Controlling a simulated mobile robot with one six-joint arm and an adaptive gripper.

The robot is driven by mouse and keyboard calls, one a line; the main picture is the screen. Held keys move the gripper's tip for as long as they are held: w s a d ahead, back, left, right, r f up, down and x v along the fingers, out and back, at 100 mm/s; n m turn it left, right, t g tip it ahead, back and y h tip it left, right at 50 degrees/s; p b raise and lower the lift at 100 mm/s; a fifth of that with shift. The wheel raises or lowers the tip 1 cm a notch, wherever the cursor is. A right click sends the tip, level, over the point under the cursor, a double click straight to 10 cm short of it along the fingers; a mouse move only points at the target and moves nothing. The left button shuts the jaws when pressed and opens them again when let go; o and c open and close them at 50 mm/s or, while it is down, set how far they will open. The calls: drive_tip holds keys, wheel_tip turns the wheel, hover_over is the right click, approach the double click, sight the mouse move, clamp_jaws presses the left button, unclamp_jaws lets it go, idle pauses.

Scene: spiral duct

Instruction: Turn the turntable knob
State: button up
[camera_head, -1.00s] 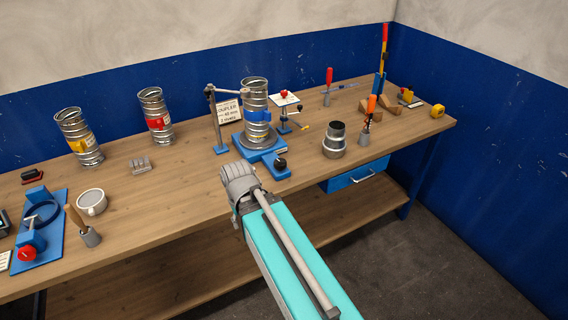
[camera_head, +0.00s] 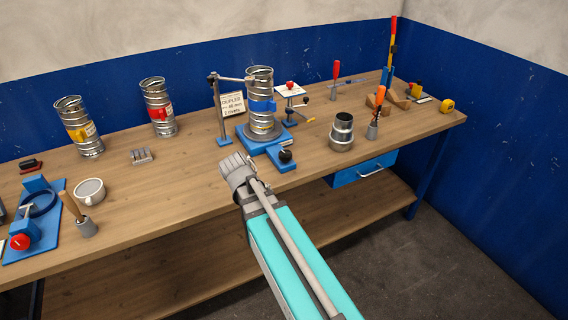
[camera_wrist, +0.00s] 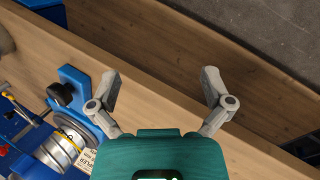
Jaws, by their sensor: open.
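The turntable is a blue base (camera_head: 252,147) on the bench with a black knob (camera_head: 285,156) at its front right corner. A spiral duct (camera_head: 260,100) with a blue band stands upright on it. In the wrist view the knob (camera_wrist: 61,94) is at the left, outside the jaws, and the duct (camera_wrist: 62,150) is at the lower left. My gripper (camera_wrist: 160,85) is open and empty, with its fingers wide apart over the bench's front edge. In the head view my gripper (camera_head: 236,165) is front left of the knob, apart from it.
A metal coupler (camera_head: 341,132) stands right of the turntable. A post with an arm (camera_head: 221,110) and a label card (camera_head: 233,104) stand behind left. Two more ducts (camera_head: 158,106) stand left. A cup (camera_head: 90,191) is front left. Bench (camera_head: 170,185) is clear left of my gripper.

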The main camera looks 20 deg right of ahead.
drive_tip(key=w+d+f+n+t+h+b, duration=0.1)
drive_tip(key=w+d+f+n+h+b, duration=0.35)
drive_tip(key=w+n+h+b, duration=0.45)
drive_tip(key=n+t+h+b, duration=0.2)
drive_tip(key=n+h+b, duration=0.2)
drive_tip(key=n+b, duration=0.3)
approach(280, 157)
drive_tip(key=shift+s+a+f+m+b, duration=0.3)
drive_tip(key=shift+a+f+m+b, duration=0.15)
drive_tip(key=shift+m+b, duration=0.25)
drive_tip(key=shift+w+a+r+n, duration=0.2)
drive_tip(key=shift+w+r+n, duration=0.15)
drive_tip(key=shift+n, duration=0.05)
drive_tip(key=shift+d, duration=0.1)
drive_tip(key=w+d, duration=0.1)
drive_tip(key=d, duration=0.8)
drive_tip(key=w+d, duration=0.1)
drive_tip(key=d, duration=0.3)
drive_tip(key=shift+w+d, duration=0.25)
drive_tip(key=shift+w, duration=0.05)
drive_tip(key=c, duration=1)
